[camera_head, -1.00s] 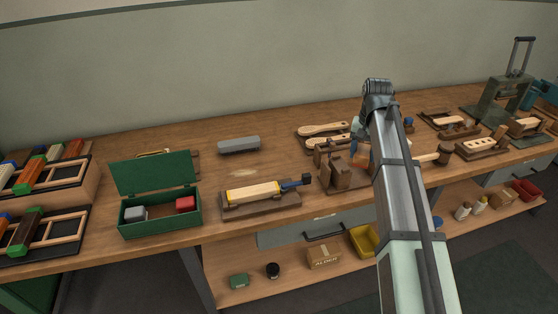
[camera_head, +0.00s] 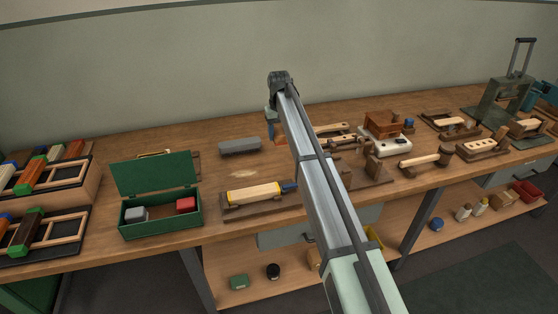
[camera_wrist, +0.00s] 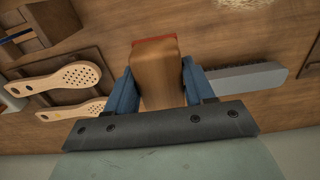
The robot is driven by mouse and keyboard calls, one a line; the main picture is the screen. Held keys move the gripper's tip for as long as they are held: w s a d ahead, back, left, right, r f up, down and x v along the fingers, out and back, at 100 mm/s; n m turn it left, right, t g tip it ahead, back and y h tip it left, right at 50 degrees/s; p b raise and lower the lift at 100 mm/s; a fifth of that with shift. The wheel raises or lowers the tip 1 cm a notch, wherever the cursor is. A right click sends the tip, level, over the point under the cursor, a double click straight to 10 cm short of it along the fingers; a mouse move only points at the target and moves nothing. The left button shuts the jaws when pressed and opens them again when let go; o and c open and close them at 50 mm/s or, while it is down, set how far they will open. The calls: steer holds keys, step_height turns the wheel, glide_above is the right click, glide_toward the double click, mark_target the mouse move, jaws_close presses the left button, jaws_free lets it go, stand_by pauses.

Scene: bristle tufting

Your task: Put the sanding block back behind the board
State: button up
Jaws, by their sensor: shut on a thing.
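My gripper (camera_wrist: 158,68) is shut on a brown wooden block with a red edge (camera_wrist: 158,82), which looks like the sanding block. In the head view my gripper (camera_head: 275,127) and the block (camera_head: 281,138) are partly hidden by my arm. They are over the back-middle of the bench, just right of a long grey bar (camera_head: 240,147). The grey bar (camera_wrist: 238,78) shows dark bristles along one edge in the wrist view. A brown board (camera_head: 262,209) carrying a pale wooden piece (camera_head: 254,192) lies nearer the bench front. I cannot tell whether the block touches the bench.
A green open box (camera_head: 160,227) stands front left. Perforated wooden paddles (camera_wrist: 72,79) lie in a tray close to my gripper. A wooden clamp fixture (camera_head: 372,172) and a white device (camera_head: 392,147) stand to the right. Bare bench lies around a pale patch (camera_head: 243,174).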

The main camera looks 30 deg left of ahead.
mark_target(279, 160)
steer(key=shift+w+f, duration=0.1)
steer(key=shift+f, duration=4.9)
steer(key=o, duration=1)
steer(key=shift+f, duration=0.1)
step_height(279, 160, up, 12)
steer(key=shift+r, duration=0.15)
